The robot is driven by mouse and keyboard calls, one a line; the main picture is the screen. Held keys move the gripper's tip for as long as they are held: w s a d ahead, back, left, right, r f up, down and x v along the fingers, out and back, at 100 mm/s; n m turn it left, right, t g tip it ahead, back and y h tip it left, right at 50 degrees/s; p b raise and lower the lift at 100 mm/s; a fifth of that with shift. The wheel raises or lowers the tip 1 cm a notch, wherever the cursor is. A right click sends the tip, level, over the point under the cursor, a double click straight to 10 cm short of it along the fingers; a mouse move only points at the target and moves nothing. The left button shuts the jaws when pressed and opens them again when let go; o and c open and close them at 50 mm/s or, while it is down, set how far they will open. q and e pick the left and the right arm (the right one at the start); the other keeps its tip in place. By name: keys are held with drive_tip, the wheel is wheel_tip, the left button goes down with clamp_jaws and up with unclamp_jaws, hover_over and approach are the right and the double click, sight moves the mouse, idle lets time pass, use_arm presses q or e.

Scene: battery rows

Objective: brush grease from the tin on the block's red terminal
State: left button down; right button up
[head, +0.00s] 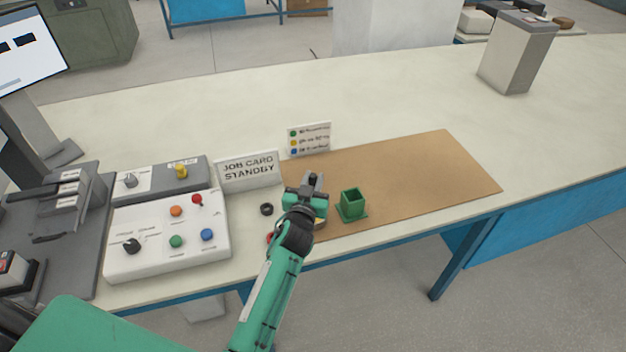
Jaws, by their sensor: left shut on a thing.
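My left gripper (314,184) is over the left part of the brown mat, pointing away from me. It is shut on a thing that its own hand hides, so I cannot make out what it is. A green square holder (352,205) stands on the mat just right of the gripper and looks empty. A small yellowish edge (321,222) shows beside my wrist; I cannot tell whether it is the tin. A bit of something red (270,238) shows left of my forearm, mostly hidden. I cannot make out the brush or the block's red terminal. My right gripper is not in view.
The brown mat (430,175) is clear on its right. A small black ring (267,209) lies left of the gripper. A white button panel (165,240), a job card sign (248,169) and a colour-dot card (309,139) stand nearby. A grey bin (512,60) stands far right.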

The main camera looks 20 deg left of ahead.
use_arm(q)
drive_tip(key=shift+r+p, duration=2.95)
drive_tip(key=shift+r, duration=0.5)
drive_tip(key=shift+s+f, duration=0.1)
drive_tip(key=shift+s, duration=0.05)
drive_tip(key=s+a+r, duration=0.1)
drive_tip(key=s, duration=0.9)
drive_tip(key=s+a+r+h+b, duration=0.1)
drive_tip(key=s+r, duration=0.1)
drive_tip(key=s, duration=0.8)
drive_tip(key=shift+s+r+m, duration=0.15)
drive_tip(key=shift+s+m, duration=0.15)
drive_tip(key=shift+m, duration=0.1)
drive_tip(key=shift+a, duration=0.1)
